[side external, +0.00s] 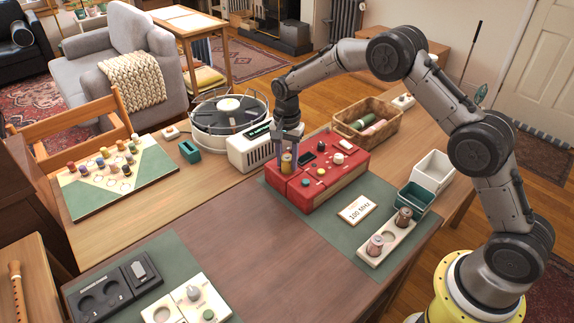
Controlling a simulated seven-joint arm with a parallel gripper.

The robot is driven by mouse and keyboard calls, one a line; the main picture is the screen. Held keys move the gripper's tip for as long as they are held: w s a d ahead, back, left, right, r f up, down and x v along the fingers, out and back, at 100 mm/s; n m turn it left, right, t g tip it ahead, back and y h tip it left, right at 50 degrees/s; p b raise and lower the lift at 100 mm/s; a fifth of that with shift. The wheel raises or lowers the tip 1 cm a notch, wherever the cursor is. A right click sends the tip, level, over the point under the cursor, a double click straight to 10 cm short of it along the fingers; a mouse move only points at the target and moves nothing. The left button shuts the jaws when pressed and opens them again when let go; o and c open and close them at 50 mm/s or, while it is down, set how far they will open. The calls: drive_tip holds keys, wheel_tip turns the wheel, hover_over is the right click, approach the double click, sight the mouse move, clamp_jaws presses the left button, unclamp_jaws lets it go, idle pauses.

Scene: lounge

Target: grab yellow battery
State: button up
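A yellow battery (288,166) stands upright at the left end of the red box (318,193), which has several knobs and a dark display on top. My gripper (289,156) points down over the battery, with its fingers around the battery's upper part. The fingers are too small and overlapped to tell whether they press on the battery. The bottom of the battery seems to be in or on the red box; its exact seat is hidden.
A cream vented box (250,153) stands close behind the gripper. A pale holder (386,244) with two pinkish cylinders, a 100 MHz card (357,210), and white (434,170) and green bins (415,198) lie right. The brown tabletop (270,255) is clear in front.

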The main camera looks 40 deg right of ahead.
clamp_jaws()
drive_tip(key=shift+r, duration=0.15)
